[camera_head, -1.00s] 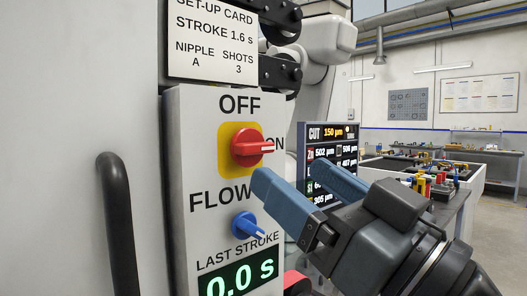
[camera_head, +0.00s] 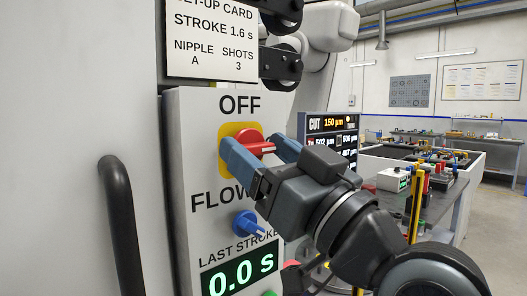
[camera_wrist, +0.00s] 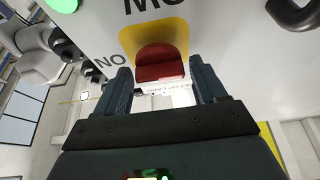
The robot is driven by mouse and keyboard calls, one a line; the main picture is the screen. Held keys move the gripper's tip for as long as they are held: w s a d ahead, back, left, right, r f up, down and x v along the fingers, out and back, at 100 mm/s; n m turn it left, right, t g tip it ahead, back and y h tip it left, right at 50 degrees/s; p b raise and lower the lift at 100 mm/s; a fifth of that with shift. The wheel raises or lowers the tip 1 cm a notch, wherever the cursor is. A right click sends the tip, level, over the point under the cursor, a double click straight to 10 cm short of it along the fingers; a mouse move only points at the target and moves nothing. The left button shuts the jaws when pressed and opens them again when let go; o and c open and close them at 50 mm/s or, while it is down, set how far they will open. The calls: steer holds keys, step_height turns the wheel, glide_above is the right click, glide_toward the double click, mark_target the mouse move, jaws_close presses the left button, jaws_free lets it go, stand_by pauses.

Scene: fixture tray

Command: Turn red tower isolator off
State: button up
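The red isolator knob (camera_head: 249,137) sits on a yellow plate (camera_head: 227,131) on the grey panel, under the word OFF. Its white pointer mark (camera_head: 267,149) faces right, the side where ON is printed. My gripper (camera_head: 262,148) is at the knob, with one blue finger in front of its left part and the other to its right. The wrist view shows the red knob (camera_wrist: 160,62) between the tips of the two spread fingers (camera_wrist: 162,80), with gaps on both sides. The ON label is hidden in the head view.
A blue FLOW knob (camera_head: 246,224) is just below, above the LAST STROKE display (camera_head: 238,276) reading 0.0 s. A black handle (camera_head: 117,215) stands at left. A screen (camera_head: 330,128) and a workbench (camera_head: 448,213) are behind my arm at right.

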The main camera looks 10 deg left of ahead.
steer(key=c, duration=0.8)
